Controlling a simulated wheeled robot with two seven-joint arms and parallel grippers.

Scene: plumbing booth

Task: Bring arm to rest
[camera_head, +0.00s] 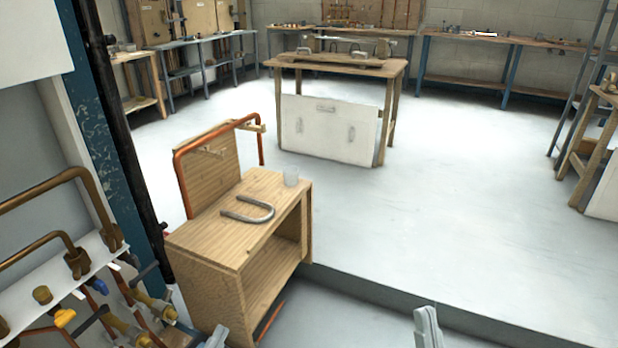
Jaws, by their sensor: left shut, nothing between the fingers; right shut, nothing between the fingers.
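My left gripper (217,337) shows at the bottom edge of the head view, in front of the wooden cabinet (205,254). Only its tip is in view; it is shut and empty. My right gripper (428,328) shows at the bottom edge, right of the middle, over the grey floor. It is also shut and empty, with only its upper end in view. The rest of both arms is out of view.
Copper pipes and valves (80,262) stand close at the left. A floor step edge (400,300) runs behind my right gripper. Open floor (440,215) lies beyond.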

